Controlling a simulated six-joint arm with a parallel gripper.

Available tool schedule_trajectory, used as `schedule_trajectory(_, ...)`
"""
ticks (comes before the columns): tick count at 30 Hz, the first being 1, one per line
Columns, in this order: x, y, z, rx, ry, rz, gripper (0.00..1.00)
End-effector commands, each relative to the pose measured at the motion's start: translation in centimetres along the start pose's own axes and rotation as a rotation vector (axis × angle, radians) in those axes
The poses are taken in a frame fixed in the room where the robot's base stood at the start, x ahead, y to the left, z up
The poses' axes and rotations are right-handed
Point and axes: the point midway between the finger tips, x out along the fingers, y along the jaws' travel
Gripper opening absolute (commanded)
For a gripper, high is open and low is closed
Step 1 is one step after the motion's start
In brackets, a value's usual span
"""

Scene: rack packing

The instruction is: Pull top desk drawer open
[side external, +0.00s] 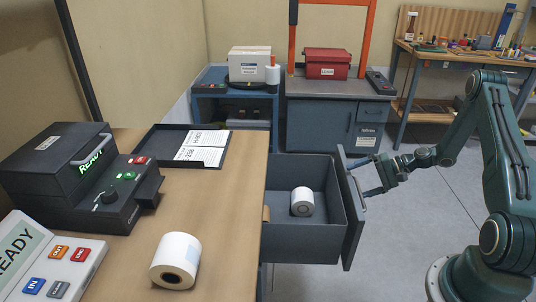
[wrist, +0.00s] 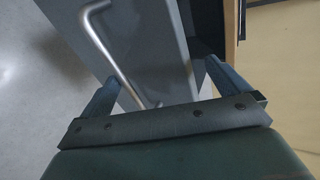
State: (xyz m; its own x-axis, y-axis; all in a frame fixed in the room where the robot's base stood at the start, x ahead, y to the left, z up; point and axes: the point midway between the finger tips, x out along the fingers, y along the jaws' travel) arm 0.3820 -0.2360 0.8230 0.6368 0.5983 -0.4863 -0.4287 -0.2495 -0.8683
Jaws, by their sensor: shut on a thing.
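The grey top desk drawer (side external: 311,181) is pulled far out beside the wooden desk (side external: 215,190) in the side view; its inside shows, with a white roll lying in it. The silver bar handle (side external: 359,188) is on its front panel (wrist: 170,50). My gripper (side external: 362,178) is at the drawer front and shut on the handle, its fingers spaced apart. In the wrist view the handle (wrist: 112,58) runs down between the fingers in front of the panel. The exact finger contact is hard to tell.
On the desk are a black device (side external: 75,170), a button panel (side external: 45,255), a black tray (side external: 160,139) with papers and a white roll (side external: 175,260). A grey cabinet (side external: 330,125) stands behind the drawer.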

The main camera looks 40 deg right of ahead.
Motion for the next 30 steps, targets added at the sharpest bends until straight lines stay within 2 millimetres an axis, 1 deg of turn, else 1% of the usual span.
schedule_trajectory(1,-2.2,-9.4,1.5,-0.129,-0.042,-0.305,0.82)
schedule_trajectory(2,-2.4,-9.8,1.5,-0.129,-0.041,-0.305,0.82)
schedule_trajectory(3,-2.7,-10.3,1.6,-0.13,-0.042,-0.305,0.76)
schedule_trajectory(5,-3.1,-11.0,1.7,-0.13,-0.042,-0.305,0.3)
schedule_trajectory(6,-3.3,-11.4,1.8,-0.127,-0.043,-0.304,0.25)
schedule_trajectory(12,-4.3,-13.1,2.0,-0.125,-0.042,-0.299,0.25)
schedule_trajectory(15,-4.5,-13.6,2.1,-0.124,-0.042,-0.298,0.25)
schedule_trajectory(20,-4.7,-14.0,2.2,-0.122,-0.043,-0.297,0.25)
schedule_trajectory(27,-4.7,-14.0,2.2,-0.122,-0.043,-0.297,0.25)
schedule_trajectory(28,-4.7,-14.0,2.2,-0.122,-0.043,-0.297,0.27)
schedule_trajectory(29,-4.7,-14.0,2.2,-0.122,-0.043,-0.296,0.32)
schedule_trajectory(30,-4.7,-14.0,2.2,-0.123,-0.043,-0.295,0.32)
